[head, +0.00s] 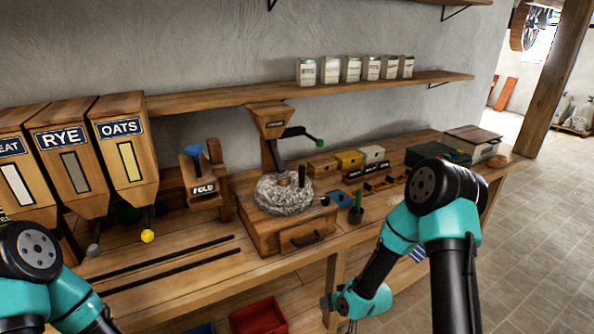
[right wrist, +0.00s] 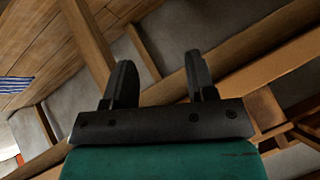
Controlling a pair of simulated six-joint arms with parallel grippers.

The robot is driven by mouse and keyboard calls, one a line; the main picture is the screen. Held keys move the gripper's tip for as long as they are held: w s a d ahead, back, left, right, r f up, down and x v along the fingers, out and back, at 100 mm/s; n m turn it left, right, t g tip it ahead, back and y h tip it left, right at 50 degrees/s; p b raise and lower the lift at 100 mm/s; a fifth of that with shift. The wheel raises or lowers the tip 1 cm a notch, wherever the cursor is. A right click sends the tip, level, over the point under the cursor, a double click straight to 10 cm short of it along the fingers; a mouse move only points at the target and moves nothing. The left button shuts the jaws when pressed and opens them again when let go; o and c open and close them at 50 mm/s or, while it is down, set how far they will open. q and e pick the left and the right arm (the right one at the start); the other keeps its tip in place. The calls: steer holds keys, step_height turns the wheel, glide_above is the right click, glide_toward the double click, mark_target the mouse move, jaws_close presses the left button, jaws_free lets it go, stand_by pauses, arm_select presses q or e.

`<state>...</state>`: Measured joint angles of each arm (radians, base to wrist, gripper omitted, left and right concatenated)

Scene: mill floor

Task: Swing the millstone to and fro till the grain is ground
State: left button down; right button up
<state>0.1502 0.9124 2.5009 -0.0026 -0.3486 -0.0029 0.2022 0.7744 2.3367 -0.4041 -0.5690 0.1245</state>
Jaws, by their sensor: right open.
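The grey speckled millstone (head: 284,198) lies on a wooden mill box in the middle of the bench, with a dark upright peg on its top. A wooden hopper (head: 270,121) stands above and behind it. The mill box has a drawer (head: 306,235) with a dark handle, shut in front. No grain shows on the stone. My right gripper (right wrist: 158,72) is open and empty, its two black fingers apart. In the head view it hangs low, in front of and below the bench edge, away from the millstone. My left arm shows at the bottom left; its gripper is out of the picture.
Grain bins, two labelled RYE (head: 70,160) and OATS (head: 126,150), stand at the left. Small boxes (head: 348,160) stand at the right. A red bin (head: 258,317) sits below the bench.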

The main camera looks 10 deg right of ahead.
steer(key=w+d+r+n+t+y, duration=0.1)
steer(key=w+d+r+t, duration=0.15)
steer(key=w+r, duration=0.4)
steer(key=w+d+r+n+t+y, duration=0.1)
steer(key=w+d+r+n+t, duration=0.15)
steer(key=w+r, duration=0.4)
step_height(320, 180, up, 21)
steer(key=w+d+n+t+y, duration=0.1)
steer(key=w+d+n+y, duration=0.1)
steer(key=n+y, duration=0.3)
steer(key=shift+w+d+t, duration=0.15)
steer(key=shift+w+t, duration=0.1)
steer(key=shift+t, duration=0.05)
steer(key=shift+r, duration=0.1)
glide_above(297, 186)
jaws_close()
